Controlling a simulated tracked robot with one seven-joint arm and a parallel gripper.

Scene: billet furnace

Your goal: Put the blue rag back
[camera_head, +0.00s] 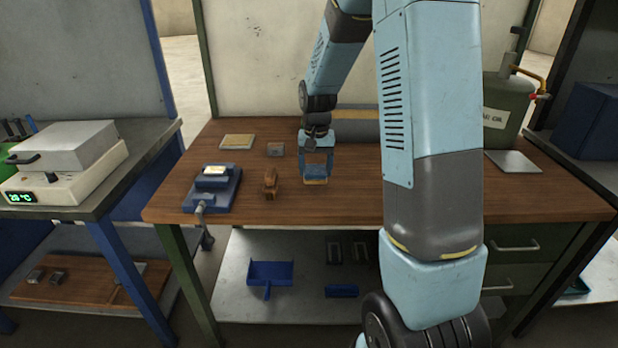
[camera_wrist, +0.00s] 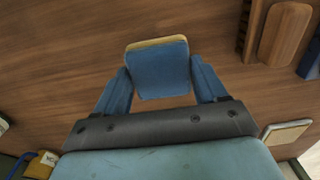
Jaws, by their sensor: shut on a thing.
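My gripper (camera_head: 316,166) is over the middle of the brown workbench (camera_head: 340,205), fingers pointing down. It is shut on a blue, flat, squarish piece with a yellowish edge, which I take to be the blue rag (camera_head: 316,181). In the wrist view the rag (camera_wrist: 158,72) sits between the two blue fingers of my gripper (camera_wrist: 160,88), its yellowish edge beyond the fingertips. Wood surface shows around it. I cannot tell whether the rag touches the bench top. No other blue rag is clear.
A green canister (camera_head: 503,112) and a metal plate (camera_head: 514,161) are at the right. A blue dustpan (camera_head: 270,270) lies below.

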